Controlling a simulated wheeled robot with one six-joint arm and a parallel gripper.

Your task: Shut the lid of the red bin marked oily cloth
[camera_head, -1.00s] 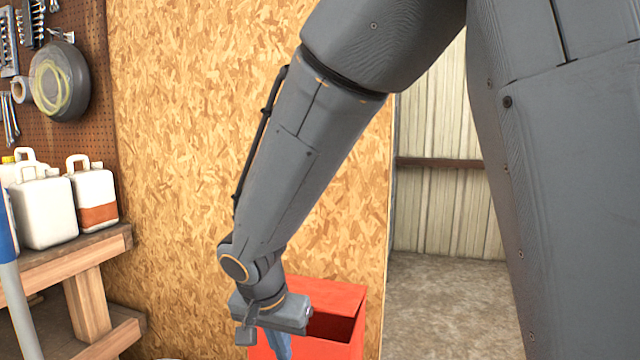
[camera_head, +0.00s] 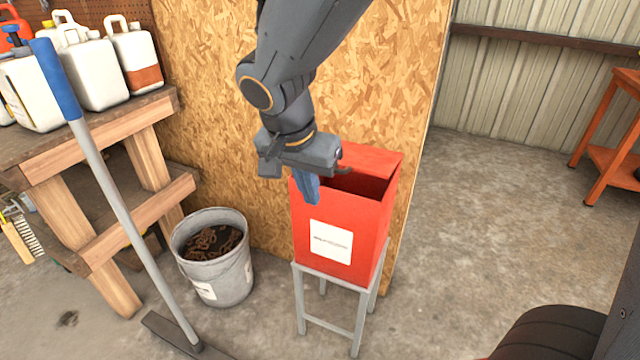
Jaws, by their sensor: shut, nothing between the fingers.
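The red bin (camera_head: 372,229) stands on a grey metal stand against the chipboard wall, with a white label (camera_head: 330,242) on its front, too small to read. Its red lid (camera_head: 378,158) is raised at the back, and the dark opening shows in front of it. My gripper (camera_head: 303,160) is over the left side of the bin top, shut and empty, and hides part of the opening.
A grey bucket (camera_head: 235,270) of rusty metal pieces stands left of the bin. A broom with a blue grip (camera_head: 104,170) leans by the wooden bench (camera_head: 148,113), which holds several jugs. An orange table (camera_head: 612,158) is at right; the floor between is clear.

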